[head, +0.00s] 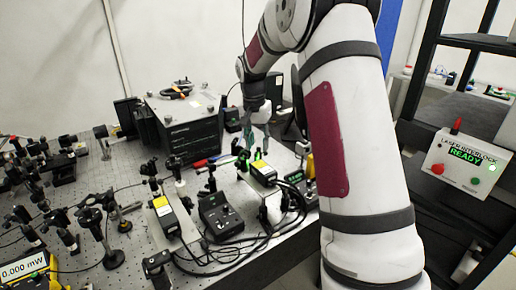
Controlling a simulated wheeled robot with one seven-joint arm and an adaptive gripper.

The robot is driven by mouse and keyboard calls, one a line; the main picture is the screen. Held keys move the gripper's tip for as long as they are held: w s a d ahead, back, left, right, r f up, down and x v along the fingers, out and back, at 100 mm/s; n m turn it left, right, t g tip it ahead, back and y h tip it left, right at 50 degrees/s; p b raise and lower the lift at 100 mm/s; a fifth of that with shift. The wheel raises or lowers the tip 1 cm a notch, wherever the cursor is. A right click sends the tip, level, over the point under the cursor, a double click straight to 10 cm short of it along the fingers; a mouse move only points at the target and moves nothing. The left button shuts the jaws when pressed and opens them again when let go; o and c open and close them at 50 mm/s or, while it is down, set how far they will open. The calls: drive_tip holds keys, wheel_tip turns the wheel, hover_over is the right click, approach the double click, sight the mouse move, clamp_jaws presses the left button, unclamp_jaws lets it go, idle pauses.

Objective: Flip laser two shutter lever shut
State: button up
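Two laser heads with yellow labels stand on the optical bench (110,181). One laser head (263,172) is right of centre, just below my gripper in the picture. The other laser head (165,214) is nearer and to the left. I cannot read which one is laser two. A shutter lever cannot be made out on either; small dark parts crowd their front ends. My gripper (256,143) points down above or behind the right laser head. It is small and partly dark here, so its finger opening and any contact are unclear.
Black controller boxes (219,213) and loose cables lie between and beside the lasers. Posts and optic mounts (95,225) crowd the left. A large dark box (190,122) stands behind. A laser interlock panel (463,165) at right reads READY; a power meter (25,269) reads 0.000 mW.

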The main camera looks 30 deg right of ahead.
wheel_tip(320, 180, up, 9)
drive_tip(key=a, duration=0.1)
drive_tip(key=shift+s+a, duration=0.15)
drive_tip(key=shift+s, duration=0.2)
idle(0.3)
drive_tip(key=s+a+r+n+t, duration=0.1)
drive_tip(key=s+a+r+n, duration=0.25)
drive_tip(key=s+a, duration=0.3)
drive_tip(key=s+a+r+n+t, duration=0.1)
drive_tip(key=s+a+r+n, duration=0.1)
drive_tip(key=s+a+r, duration=0.5)
drive_tip(key=s+a+f+n+t, duration=0.1)
drive_tip(key=s+a+f+n, duration=0.1)
drive_tip(key=s, duration=0.7)
drive_tip(key=s+a+f+n+t+y, duration=0.1)
drive_tip(key=s+a+f+n, duration=0.2)
drive_tip(key=s, duration=0.6)
drive_tip(key=shift+s+a+f+t+y, duration=0.3)
drive_tip(key=shift+a+f, duration=0.1)
drive_tip(key=shift+f, duration=0.1)
